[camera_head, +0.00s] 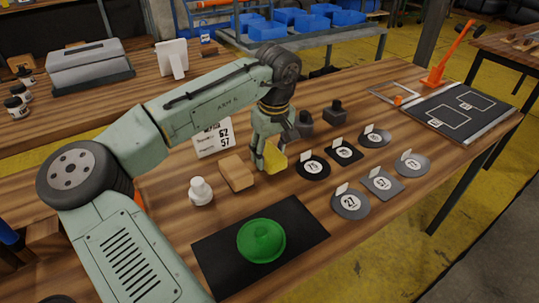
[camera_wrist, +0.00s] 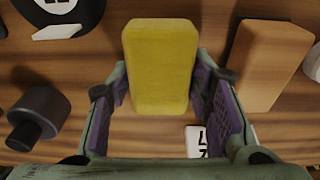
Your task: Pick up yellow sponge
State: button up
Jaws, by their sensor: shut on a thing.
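The yellow sponge (camera_head: 275,157) is a small block. In the head view it is at my gripper (camera_head: 268,152), above the wooden table near its middle. In the wrist view the sponge (camera_wrist: 160,65) sits between the two purple-padded fingers of my gripper (camera_wrist: 163,85), which is shut on it. In the head view the fingers partly hide the sponge. I cannot tell for sure how far it is above the table.
A tan block (camera_head: 236,173) and a white knobbed piece (camera_head: 200,191) stand left of the sponge. A green bowl-like object (camera_head: 261,241) lies on a black mat (camera_head: 310,222) in front. Several numbered discs and plates (camera_head: 350,203) lie right. A number card (camera_head: 213,139) stands behind.

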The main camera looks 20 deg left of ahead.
notch_tip(320, 180, up, 27)
jog(key=shift+r, duration=0.15)
jog(key=o, duration=0.4)
jog(key=c, duration=0.5)
jog(key=shift+o, duration=0.2)
jog(key=shift+s, duration=0.1)
